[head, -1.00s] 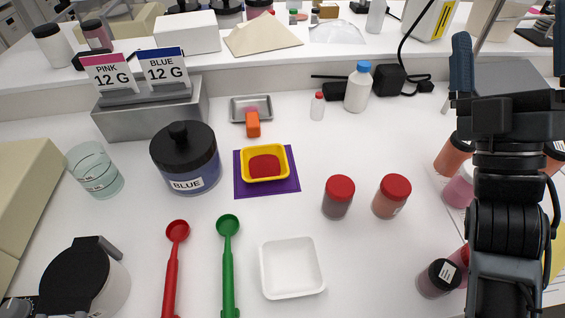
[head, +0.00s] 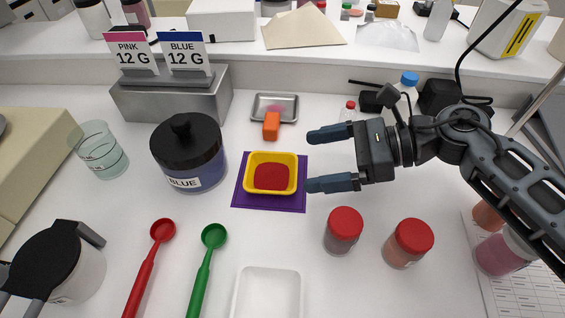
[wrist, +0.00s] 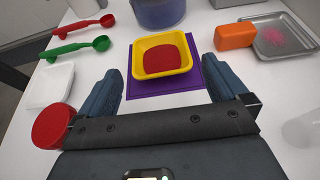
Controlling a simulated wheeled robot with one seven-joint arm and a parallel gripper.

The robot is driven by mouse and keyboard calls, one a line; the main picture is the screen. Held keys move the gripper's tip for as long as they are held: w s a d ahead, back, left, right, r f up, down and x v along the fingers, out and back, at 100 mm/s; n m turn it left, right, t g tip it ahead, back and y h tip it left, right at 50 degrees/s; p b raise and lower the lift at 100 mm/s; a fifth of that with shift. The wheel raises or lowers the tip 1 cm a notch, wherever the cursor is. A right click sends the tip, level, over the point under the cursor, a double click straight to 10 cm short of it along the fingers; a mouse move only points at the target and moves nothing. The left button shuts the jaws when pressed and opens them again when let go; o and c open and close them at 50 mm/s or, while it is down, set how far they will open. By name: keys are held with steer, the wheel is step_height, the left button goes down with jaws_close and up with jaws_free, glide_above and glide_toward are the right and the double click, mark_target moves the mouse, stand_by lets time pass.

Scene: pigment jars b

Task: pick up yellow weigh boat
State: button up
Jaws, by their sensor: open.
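The yellow weigh boat (head: 291,187) is a small square tray with red powder in it. It sits on a purple mat (head: 240,195) in the middle of the table. In the wrist view the weigh boat (wrist: 181,65) lies ahead of the jaws, near the centre. My gripper (head: 332,160) is open and empty, to the right of the weigh boat, with its fingers pointing left toward it. In the wrist view the two fingers (wrist: 173,88) stand apart on either side of the near part of the mat, and the boat is beyond their tips, not between them.
A blue jar with black lid (head: 190,155) stands left of the mat. An orange block (head: 271,126) is behind it, by a metal tray (head: 286,104). Red-lidded jars (head: 343,232) (head: 408,243) stand at front right. Green (head: 205,262) and red (head: 145,270) scoops and a white weigh boat (head: 268,275) lie in front.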

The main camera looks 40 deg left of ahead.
mark_target(254, 174)
steer(key=shift+s+a+f+h, duration=0.1)
steer(key=shift+s+f+h, duration=0.2)
steer(key=shift+f, duration=0.15)
steer(key=shift+w+p+x, duration=0.2)
steer(key=shift+p+x, duration=1.2)
steer(key=shift+x, duration=2.25)
steer(key=shift+a, duration=0.15)
steer(key=c, duration=0.7)
steer(key=shift+o, duration=0.2)
